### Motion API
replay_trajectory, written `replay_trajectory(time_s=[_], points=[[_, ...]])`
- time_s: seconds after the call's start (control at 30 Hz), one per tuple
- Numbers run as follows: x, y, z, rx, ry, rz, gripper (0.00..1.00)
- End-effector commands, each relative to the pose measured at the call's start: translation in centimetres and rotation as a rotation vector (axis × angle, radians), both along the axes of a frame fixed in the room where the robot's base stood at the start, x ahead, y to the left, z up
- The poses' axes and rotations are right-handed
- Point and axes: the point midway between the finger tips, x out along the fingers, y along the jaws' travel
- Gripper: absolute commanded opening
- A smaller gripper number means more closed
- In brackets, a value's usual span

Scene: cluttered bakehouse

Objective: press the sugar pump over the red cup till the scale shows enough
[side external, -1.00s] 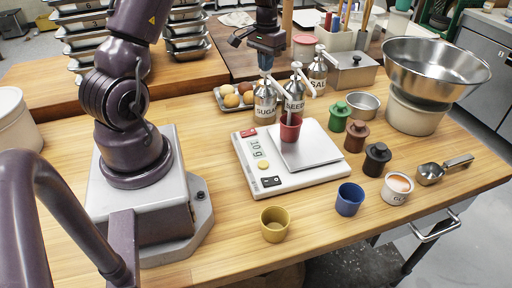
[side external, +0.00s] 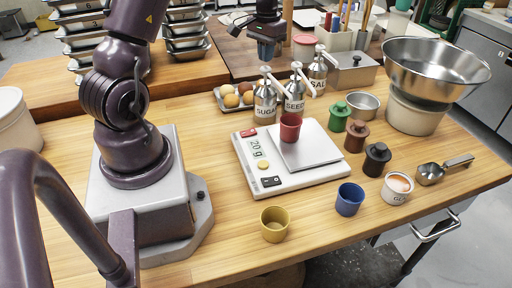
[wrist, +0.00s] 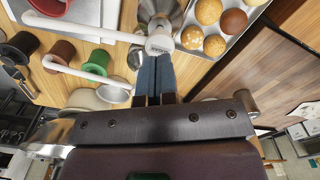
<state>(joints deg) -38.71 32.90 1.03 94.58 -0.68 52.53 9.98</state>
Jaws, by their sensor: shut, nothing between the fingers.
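The sugar pump bottle (side external: 265,103), labelled SUGAR, stands behind the scale (side external: 265,183). Its pump head is up. The red cup (side external: 290,130) stands upright on the scale plate, in front of the pumps. The scale display (side external: 257,147) appears to read 20 g. My gripper (side external: 266,52) is shut and empty, a little above the sugar pump head. In the wrist view the shut fingertips (wrist: 155,62) point at the pale round pump head (wrist: 159,43). Part of the red cup (wrist: 48,5) shows at the top left there.
The seed pump (side external: 295,95) and salt pump (side external: 317,72) stand close on the right. A tray of buns (side external: 238,96) lies behind left. Green, brown and black lidded pots, a blue cup (side external: 350,199) and a yellow cup (side external: 274,224) surround the scale. Bare wood lies front left.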

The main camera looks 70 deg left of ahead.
Motion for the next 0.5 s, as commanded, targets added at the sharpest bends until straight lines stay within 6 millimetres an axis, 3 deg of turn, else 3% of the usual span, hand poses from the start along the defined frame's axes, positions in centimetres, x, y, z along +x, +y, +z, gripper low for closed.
replay_trajectory(time_s=[0.5], points=[[0.0,0.0,3.8,0.001,-0.002,0.000,0.00]])
